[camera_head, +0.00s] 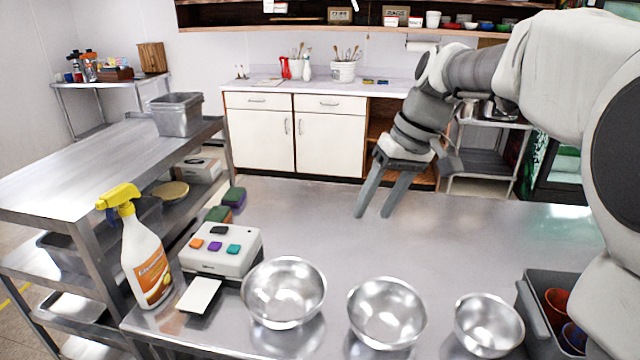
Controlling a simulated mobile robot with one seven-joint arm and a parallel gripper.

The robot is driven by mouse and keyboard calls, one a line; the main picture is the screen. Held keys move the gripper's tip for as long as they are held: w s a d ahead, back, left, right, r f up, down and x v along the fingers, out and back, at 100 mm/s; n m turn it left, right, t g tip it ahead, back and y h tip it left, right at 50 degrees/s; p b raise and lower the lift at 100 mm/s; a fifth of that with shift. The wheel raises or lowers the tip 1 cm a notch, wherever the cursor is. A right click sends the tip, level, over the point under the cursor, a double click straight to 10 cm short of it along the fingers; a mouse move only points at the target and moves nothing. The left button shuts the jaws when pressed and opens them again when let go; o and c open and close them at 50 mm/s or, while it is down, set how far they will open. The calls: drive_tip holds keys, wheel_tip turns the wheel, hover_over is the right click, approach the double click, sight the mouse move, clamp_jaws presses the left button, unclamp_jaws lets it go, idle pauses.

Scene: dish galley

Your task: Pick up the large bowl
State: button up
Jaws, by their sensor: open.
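Three shiny metal bowls stand in a row along the near edge of the steel table. The left bowl (284,292) looks the largest. The middle bowl (387,312) looks slightly smaller, and the right bowl (488,324) looks the smallest. All three look empty and upright, and they stand apart. My gripper (374,214) is open and empty, with its two fingers pointing down over the far part of the table. It is beyond the bowls, up and to the right of the left bowl in the picture.
A spray bottle (146,254), a white box with coloured buttons (226,249) and sponges (233,197) stand left of the bowls. A grey bin (536,318) with coloured dishes stands at the right. The table's middle (310,220) is clear.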

drive_tip(key=w+a+f+n+g+y, duration=0.25)
drive_tip(key=w+f, duration=0.45)
drive_tip(key=w, duration=0.5)
drive_tip(key=n+g+y+b, duration=0.2)
drive_tip(key=n+y, duration=0.2)
drive_tip(key=y, duration=0.1)
approach(294, 263)
drive_tip(key=x, duration=0.3)
drive_tip(key=shift+d+f, duration=0.2)
drive_tip(key=shift+f, duration=0.1)
drive_tip(key=shift+r+x, duration=0.2)
drive_tip(key=shift+x, duration=2.55)
drive_tip(key=shift+w+a, duration=0.1)
drive_tip(key=shift+w, duration=0.05)
drive_tip(key=shift+c, duration=0.3)
clamp_jaws()
